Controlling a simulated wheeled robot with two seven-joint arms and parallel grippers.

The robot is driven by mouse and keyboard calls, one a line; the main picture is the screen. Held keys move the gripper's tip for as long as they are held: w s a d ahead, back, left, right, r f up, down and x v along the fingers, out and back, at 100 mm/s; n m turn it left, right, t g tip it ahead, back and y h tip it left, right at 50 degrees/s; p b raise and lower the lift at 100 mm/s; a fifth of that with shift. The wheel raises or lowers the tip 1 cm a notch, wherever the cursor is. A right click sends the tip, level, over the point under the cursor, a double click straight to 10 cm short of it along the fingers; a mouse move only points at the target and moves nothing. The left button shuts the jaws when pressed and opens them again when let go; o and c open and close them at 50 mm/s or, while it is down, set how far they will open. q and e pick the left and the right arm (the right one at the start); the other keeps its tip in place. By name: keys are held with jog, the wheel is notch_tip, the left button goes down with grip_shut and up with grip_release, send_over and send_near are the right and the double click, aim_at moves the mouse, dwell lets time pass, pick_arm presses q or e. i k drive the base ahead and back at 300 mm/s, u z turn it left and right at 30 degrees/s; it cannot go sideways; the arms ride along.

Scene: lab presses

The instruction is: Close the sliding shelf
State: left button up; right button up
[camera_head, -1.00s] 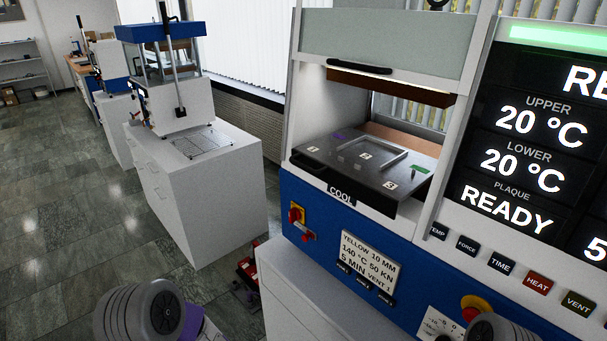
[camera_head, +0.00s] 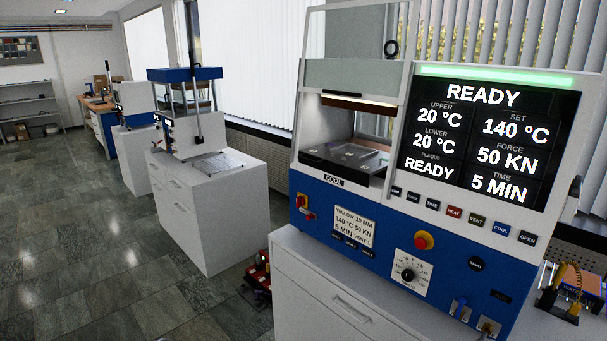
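The press (camera_head: 385,215) stands on a white cabinet at the right, with a blue lower front. Neither of my grippers is in view.
The display (camera_head: 485,130) reads READY. White cabinets (camera_head: 213,215) with another press (camera_head: 185,105) stand to the left. A red object (camera_head: 258,280) is on the floor between the cabinets. The floor at the left is clear. Tools (camera_head: 566,285) lie at the right edge.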

aim_at(354, 163)
jog(key=u, duration=0.7)
jog(key=i, duration=1.4)
jog(key=z, duration=0.45)
